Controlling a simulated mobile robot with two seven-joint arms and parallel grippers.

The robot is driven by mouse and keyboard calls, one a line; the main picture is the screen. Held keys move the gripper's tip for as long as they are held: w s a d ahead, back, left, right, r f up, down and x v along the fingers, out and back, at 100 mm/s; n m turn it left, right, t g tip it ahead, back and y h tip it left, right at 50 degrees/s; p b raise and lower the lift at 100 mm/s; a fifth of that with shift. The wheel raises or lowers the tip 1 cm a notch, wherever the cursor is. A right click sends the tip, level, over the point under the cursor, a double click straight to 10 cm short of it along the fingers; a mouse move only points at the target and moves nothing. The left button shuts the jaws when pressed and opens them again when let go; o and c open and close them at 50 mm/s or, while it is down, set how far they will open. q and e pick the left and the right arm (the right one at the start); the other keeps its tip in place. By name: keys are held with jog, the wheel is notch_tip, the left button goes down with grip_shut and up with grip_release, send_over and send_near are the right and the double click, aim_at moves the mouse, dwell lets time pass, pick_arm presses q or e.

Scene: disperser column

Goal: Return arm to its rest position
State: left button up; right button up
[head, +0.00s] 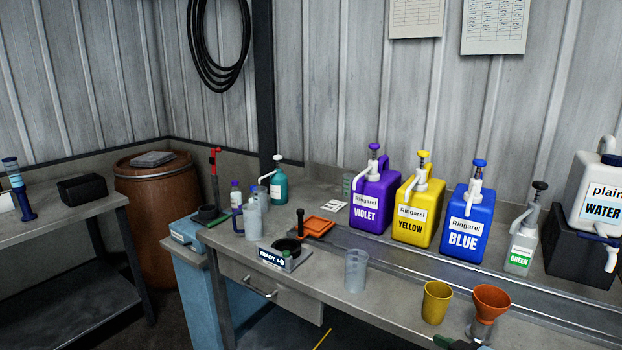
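Neither of my grippers nor my arms shows in the head view, so I cannot see their pose or what they hold. A scale-like device (284,257) with a lit "READY" display stands on the workbench (335,282), with a dark round plate on top. Violet (375,203), yellow (418,215) and blue (467,228) pump jugs stand upright in a row behind the rail. A small white bottle with a green label (521,250) stands to their right.
A clear cup (356,270), a yellow cup (436,303) and an orange funnel (491,299) stand near the front edge. A plain water container (596,193) sits on a black block at right. A brown barrel (158,225) stands between the bench and a left table (65,228).

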jog(key=s+a+f+m+g+h, duration=0.1)
jog(key=s+a+f+m+h, duration=0.1)
jog(key=s+f, duration=1.3)
pick_arm(q)
jog(key=shift+w+a+r+t+p, duration=0.15)
jog(key=shift+w+r+p, duration=0.3)
jog(key=shift+w+r, duration=0.15)
jog(key=shift+w+a+r+t+p, duration=0.1)
jog(key=shift+w+r+t+p, duration=0.05)
jog(key=shift+w+r+p, duration=0.4)
pick_arm(e)
jog(key=s+f+g+h, duration=0.1)
jog(key=s+f, duration=0.4)
jog(key=s, duration=0.4)
jog(key=s+f+g, duration=0.1)
jog(key=s+f, duration=0.4)
jog(key=s, duration=0.4)
jog(key=shift+s+f+m+h, duration=0.15)
jog(key=shift+s+m+h, duration=0.25)
pick_arm(q)
jog(key=shift+r, duration=0.1)
pick_arm(e)
jog(key=shift+a, duration=0.1)
